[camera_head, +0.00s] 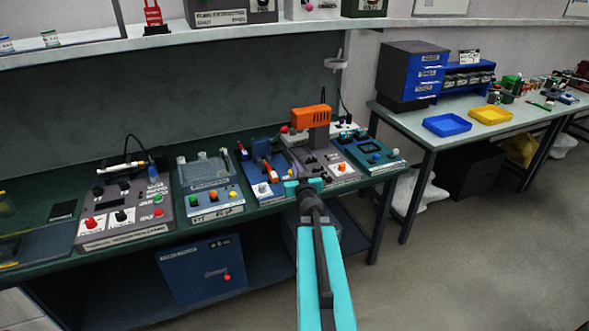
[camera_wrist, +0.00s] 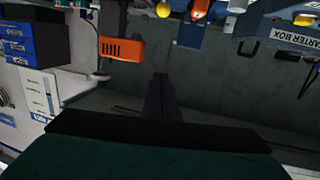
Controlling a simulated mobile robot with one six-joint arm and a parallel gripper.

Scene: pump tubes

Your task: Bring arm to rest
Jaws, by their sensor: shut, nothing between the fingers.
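My arm, teal and black, reaches up from the bottom of the head view. My gripper (camera_head: 304,186) is at its far end, at the front edge of the green workbench (camera_head: 245,212). By its look it is shut, with nothing seen in it. It overlaps the front of a grey unit (camera_head: 341,171) in the picture; I cannot tell whether it touches. An orange block (camera_head: 310,115) stands on a dark post behind it; an orange block (camera_wrist: 122,50) also shows in the wrist view, which is upside down.
Control boxes line the bench, including a grey one (camera_head: 122,210) and a blue-grey one (camera_head: 212,200). A blue drawer cabinet (camera_head: 413,72), a blue tray (camera_head: 447,125) and a yellow tray (camera_head: 490,115) stand on the right table. The floor (camera_head: 450,270) at right is clear.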

